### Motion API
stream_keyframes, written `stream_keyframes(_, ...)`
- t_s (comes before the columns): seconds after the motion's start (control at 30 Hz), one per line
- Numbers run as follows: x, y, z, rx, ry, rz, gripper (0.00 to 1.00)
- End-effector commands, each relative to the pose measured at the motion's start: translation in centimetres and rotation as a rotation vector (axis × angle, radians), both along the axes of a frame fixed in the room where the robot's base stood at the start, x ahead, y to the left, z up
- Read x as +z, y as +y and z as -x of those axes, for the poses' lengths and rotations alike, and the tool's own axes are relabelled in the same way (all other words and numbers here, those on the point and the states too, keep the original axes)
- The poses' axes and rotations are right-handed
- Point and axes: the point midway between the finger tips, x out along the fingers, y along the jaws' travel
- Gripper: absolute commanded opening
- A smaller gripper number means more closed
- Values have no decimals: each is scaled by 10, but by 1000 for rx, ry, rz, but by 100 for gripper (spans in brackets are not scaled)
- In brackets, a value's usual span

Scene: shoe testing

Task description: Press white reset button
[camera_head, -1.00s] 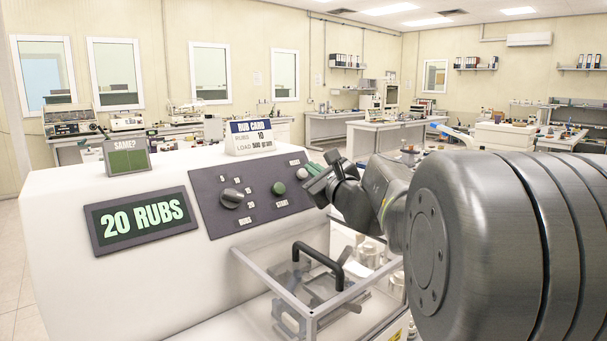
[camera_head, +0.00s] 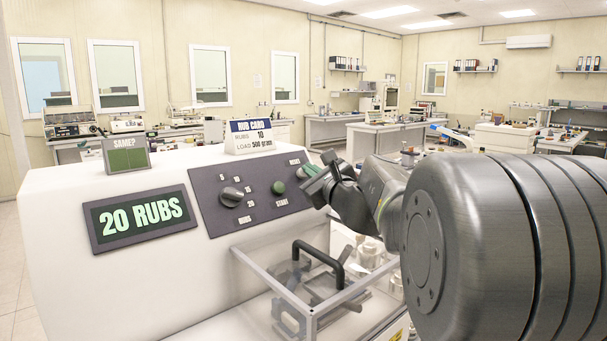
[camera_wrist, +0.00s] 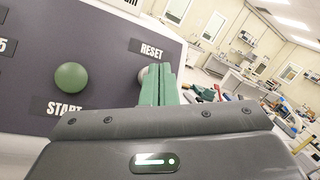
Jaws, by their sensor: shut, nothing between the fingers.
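The machine's dark control panel (camera_head: 250,192) carries a green START button (camera_head: 278,187) and a white reset button. In the wrist view only a pale sliver of the reset button (camera_wrist: 142,75) shows beside the fingers, below the RESET label (camera_wrist: 151,50). The rest of it is hidden. My gripper (camera_head: 310,169) is shut and empty, with its green fingertips at the reset button. The fingers also show in the wrist view (camera_wrist: 160,72). I cannot tell whether they touch the button. The green START button (camera_wrist: 70,77) lies left of the fingers.
The display (camera_head: 143,218) reads "20 RUBS". A dial (camera_head: 231,196) sits left of the buttons. A rub card (camera_head: 249,136) and a "SAME?" sign (camera_head: 127,156) stand on top of the machine. A clear cover with a black handle (camera_head: 318,262) is below the panel.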

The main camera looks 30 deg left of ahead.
Motion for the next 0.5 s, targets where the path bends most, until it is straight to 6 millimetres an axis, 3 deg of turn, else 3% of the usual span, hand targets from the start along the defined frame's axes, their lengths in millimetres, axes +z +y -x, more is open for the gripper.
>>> stream_keyframes(0.5, -5, 5, -2, -1, 1, 1, 0)
